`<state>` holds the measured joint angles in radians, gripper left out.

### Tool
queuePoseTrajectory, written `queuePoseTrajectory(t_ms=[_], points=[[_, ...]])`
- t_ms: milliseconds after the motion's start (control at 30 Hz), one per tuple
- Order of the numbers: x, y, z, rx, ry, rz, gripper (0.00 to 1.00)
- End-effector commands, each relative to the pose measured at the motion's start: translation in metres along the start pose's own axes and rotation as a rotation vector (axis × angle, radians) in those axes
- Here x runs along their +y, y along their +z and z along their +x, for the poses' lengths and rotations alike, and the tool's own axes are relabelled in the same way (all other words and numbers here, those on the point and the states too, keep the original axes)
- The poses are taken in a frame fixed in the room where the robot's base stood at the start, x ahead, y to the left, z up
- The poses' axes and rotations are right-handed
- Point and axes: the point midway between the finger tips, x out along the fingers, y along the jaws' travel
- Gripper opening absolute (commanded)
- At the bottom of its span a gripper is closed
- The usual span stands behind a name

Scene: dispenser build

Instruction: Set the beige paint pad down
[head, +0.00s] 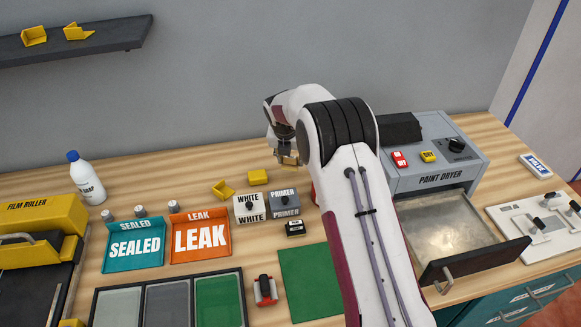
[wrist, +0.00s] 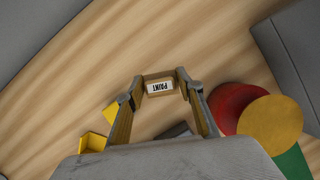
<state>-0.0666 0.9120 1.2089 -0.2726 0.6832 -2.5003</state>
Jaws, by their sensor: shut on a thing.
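My gripper (head: 287,157) is above the back part of the wooden table in the head view. In the wrist view my gripper (wrist: 160,82) is shut on a small beige paint pad (wrist: 160,94) with a white label on it. The label appears upside down in that view. The pad sits between the fingertips, with bare wood behind it in the picture. In the head view the pad is too small to make out clearly. I cannot tell the exact gap between the pad and the table.
Yellow pieces (head: 257,177), white (head: 250,206) and primer (head: 285,204) blocks are left of my arm. Leak (head: 201,237) and sealed (head: 134,245) trays stand farther left. The paint dryer (head: 435,160) is right, its drawer (head: 450,231) open. Red (wrist: 232,102) and yellow (wrist: 272,125) round things are near the gripper.

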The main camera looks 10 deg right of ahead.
Motion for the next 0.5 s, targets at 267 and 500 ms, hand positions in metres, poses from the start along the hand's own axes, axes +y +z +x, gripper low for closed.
queuePoseTrajectory(t_ms=[267,500], points=[[0.000,-0.002,0.005,0.001,-0.001,-0.001,0.18],[0.000,-0.012,0.027,0.002,-0.001,0.000,0.18]])
